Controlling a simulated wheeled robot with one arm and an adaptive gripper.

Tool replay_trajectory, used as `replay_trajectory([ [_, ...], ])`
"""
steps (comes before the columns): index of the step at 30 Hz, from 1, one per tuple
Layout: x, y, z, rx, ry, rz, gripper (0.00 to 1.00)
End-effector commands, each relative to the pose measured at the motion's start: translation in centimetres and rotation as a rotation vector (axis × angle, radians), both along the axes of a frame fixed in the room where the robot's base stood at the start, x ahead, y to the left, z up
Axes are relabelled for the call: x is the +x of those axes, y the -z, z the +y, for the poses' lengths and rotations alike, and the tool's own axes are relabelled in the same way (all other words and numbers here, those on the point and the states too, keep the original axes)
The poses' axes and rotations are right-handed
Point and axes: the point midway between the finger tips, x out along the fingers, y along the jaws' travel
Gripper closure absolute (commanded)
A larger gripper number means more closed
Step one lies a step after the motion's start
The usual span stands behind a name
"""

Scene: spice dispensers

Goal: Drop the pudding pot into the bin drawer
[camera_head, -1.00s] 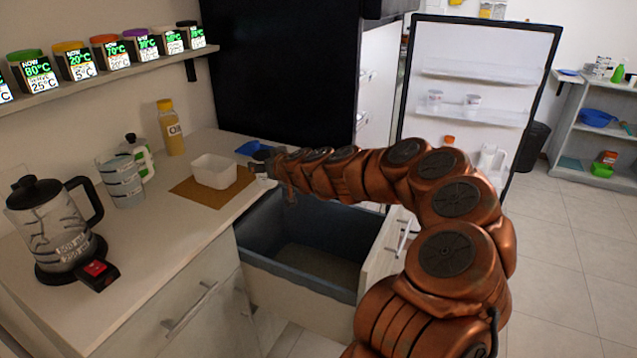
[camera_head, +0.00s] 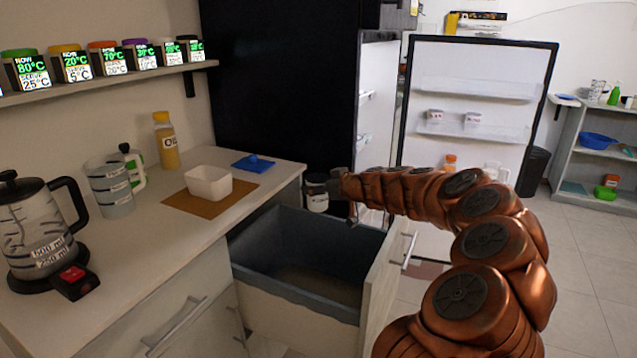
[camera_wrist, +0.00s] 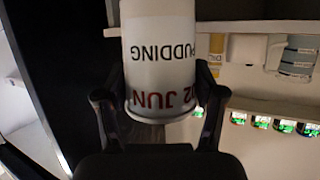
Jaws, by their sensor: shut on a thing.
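In the wrist view the pudding pot (camera_wrist: 158,55) shows upside-down "PUDDING" and red date lettering. My gripper (camera_wrist: 160,97) is shut on it, a finger on each side. The bin drawer is pulled open, with a grey inner bin and an open top. The pot's exact height above the bin is hard to tell.
The counter (camera_head: 130,255) holds a kettle (camera_head: 35,235), a measuring jug, an oil bottle (camera_head: 165,140), a white tub (camera_head: 208,185) on a brown mat and a blue item (camera_head: 253,163). The fridge door (camera_head: 480,75) stands open behind my arm. Floor is clear at right.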

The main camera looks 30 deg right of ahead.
Motion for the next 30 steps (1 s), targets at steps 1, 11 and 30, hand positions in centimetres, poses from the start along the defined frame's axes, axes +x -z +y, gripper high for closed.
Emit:
replay_trajectory([
  [1, 0.0, 0.7, 0.1, 0.004, -0.001, 0.002, 0.74],
  [11, 0.0, 3.4, 0.0, 0.001, 0.002, 0.001, 0.74],
  [30, 0.0, 3.7, 0.0, -0.001, 0.002, 0.0, 0.06],
])
